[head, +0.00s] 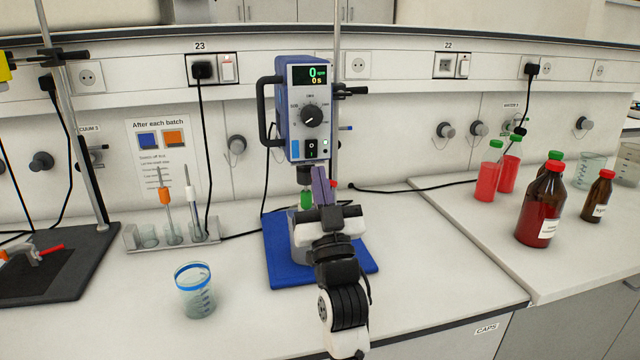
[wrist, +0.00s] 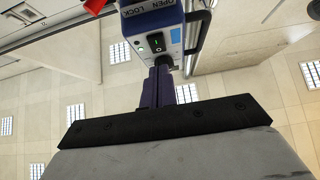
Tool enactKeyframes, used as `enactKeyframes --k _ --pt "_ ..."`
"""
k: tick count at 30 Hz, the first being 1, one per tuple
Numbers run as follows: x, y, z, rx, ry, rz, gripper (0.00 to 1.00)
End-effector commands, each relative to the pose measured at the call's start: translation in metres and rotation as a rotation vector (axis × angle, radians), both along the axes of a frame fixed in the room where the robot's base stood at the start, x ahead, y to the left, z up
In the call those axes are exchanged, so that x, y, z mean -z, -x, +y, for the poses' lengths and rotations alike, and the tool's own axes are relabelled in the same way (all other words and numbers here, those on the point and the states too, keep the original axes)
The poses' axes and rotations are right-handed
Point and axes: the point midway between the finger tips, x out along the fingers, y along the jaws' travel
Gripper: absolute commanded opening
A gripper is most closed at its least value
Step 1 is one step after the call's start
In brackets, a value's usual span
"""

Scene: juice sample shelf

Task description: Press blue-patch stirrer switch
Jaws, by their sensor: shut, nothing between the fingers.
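The blue overhead stirrer (head: 307,110) stands on its blue base plate (head: 283,252) at the middle of the bench. Its display reads 0 rpm and 0 s. A blue patch (head: 295,149) sits on its front, left of the black rocker switch (head: 311,149). In the wrist view my gripper (wrist: 162,75) is under the switch; contact cannot be told.
A beaker with a blue rim (head: 195,290) stands at front left. A rack (head: 172,236) with stirring rods is behind it. Red bottles (head: 541,205) stand at the right. A stirrer shaft and vessel are partly hidden behind my gripper.

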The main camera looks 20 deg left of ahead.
Motion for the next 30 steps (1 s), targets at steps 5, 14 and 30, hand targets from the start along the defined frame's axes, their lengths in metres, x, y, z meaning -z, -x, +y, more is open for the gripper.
enactKeyframes --k 5,14,30 --pt "0.046 0.023 -0.017 0.002 0.0 0.004 0.0" --pt "0.076 0.047 -0.033 0.001 0.0 0.0 0.0" --pt "0.079 0.051 -0.035 0.0 0.0 0.0 0.0"
